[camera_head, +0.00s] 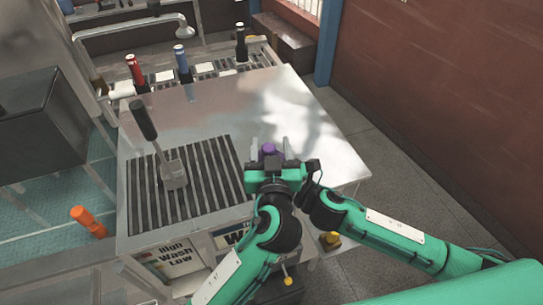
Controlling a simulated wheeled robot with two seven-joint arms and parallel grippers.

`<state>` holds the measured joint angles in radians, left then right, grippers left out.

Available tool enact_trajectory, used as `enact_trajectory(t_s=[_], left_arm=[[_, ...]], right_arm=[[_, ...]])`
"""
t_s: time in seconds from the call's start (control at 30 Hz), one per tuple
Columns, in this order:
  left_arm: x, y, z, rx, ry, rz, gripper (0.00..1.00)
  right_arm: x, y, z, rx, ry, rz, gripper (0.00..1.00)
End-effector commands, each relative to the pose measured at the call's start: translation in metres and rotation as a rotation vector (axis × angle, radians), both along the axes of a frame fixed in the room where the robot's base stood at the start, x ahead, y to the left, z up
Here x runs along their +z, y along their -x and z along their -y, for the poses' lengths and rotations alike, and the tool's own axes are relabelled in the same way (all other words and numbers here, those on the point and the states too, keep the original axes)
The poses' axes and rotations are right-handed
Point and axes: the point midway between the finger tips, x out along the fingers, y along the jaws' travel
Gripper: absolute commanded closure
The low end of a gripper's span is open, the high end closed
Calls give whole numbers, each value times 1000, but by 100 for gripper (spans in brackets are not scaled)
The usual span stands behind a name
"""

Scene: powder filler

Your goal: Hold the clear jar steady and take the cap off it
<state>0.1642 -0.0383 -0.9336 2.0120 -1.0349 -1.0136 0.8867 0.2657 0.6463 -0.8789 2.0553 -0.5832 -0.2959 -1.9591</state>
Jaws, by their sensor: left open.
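A purple cap (268,150) shows near the right part of the metal table. The clear jar cannot be made out; my gripper hides the area below the cap. My left gripper (270,146) is open, with its pale fingers on either side of the cap. I cannot tell whether they touch anything. My right arm comes in from the right, and its dark end (314,172) is close beside the left gripper. Its fingers cannot be made out.
The tabletop behind the cap is clear.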

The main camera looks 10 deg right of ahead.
Motion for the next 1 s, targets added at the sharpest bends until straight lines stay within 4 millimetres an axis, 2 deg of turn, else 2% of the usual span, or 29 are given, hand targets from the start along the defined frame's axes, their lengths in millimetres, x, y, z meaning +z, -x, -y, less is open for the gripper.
enact_trajectory(t_s=[0.33, 0.5, 0.6, 1.0], left_arm=[[0, -3, 0, 0, 0, -1, 50], [0, -3, 0, 0, 0, -1, 83], [0, -3, 0, 0, 0, -1, 100], [0, -3, 0, 0, 0, 0, 100]], right_arm=[[1, 0, 0, 0, -1, 1, 87], [1, 0, 0, 0, -1, 1, 87], [1, 0, 0, 0, -1, 1, 87], [1, 0, 0, 0, -1, 1, 87]])
